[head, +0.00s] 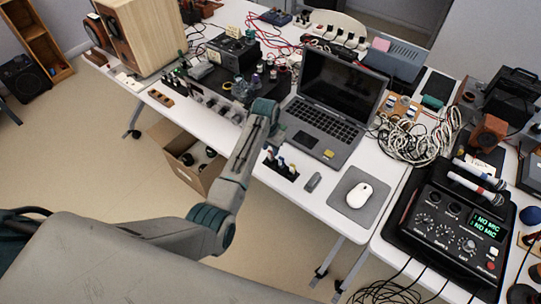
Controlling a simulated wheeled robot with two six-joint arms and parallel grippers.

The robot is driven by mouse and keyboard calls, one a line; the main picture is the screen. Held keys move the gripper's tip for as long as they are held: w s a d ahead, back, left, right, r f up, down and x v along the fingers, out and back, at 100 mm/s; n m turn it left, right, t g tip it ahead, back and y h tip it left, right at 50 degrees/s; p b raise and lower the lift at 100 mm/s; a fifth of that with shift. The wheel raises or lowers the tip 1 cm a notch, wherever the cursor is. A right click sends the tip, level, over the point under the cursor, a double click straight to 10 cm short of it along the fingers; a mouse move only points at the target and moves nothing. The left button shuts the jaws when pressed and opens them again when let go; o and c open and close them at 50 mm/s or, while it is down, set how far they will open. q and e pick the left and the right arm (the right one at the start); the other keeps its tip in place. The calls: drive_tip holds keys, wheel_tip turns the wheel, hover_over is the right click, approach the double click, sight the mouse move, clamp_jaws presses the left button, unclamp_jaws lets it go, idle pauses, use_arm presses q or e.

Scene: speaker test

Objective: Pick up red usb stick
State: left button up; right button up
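My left arm comes in from the lower left and bends over the front edge of the white table (345,178). Its end, with my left gripper (275,137), is above the table just left of the laptop. The fingers are too small and hidden to tell open from shut. Below it, a small black holder (289,176) carries a few small upright sticks with pale, blue and yellowish parts. I cannot pick out a red USB stick for sure; it may be too small or hidden behind my arm. My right gripper is not in view.
An open laptop (322,124) stands right of my gripper. A small grey object (314,182) and a white mouse (359,195) on a grey mat (377,207) lie near the front edge. Tangled white cables (415,138) and a black mixer (440,235) are at right. A cardboard box (203,180) is on the floor.

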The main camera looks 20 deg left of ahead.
sight(270, 151)
use_arm(q)
drive_tip(key=shift+w+f+p, duration=0.15)
drive_tip(key=shift+f+p, duration=0.05)
drive_tip(key=shift+f, duration=0.75)
drive_tip(key=shift+w+f+p, duration=0.1)
drive_tip(key=shift+f+p, duration=0.05)
drive_tip(key=shift+f, duration=0.8)
clamp_jaws()
drive_tip(key=shift+r, duration=0.1)
drive_tip(key=shift+r+b, duration=0.45)
drive_tip(key=shift+r, duration=0.35)
drive_tip(key=shift+s+d+r+b, duration=0.1)
drive_tip(key=shift+s+r+b, duration=0.35)
drive_tip(key=shift+r, duration=0.35)
drive_tip(key=s+d+r+b, duration=0.1)
drive_tip(key=s+d+b, duration=0.1)
drive_tip(key=s, duration=1.3)
drive_tip(key=shift+d+r+b, duration=0.3)
drive_tip(key=shift+r+b, duration=0.05)
drive_tip(key=shift+b, duration=0.15)
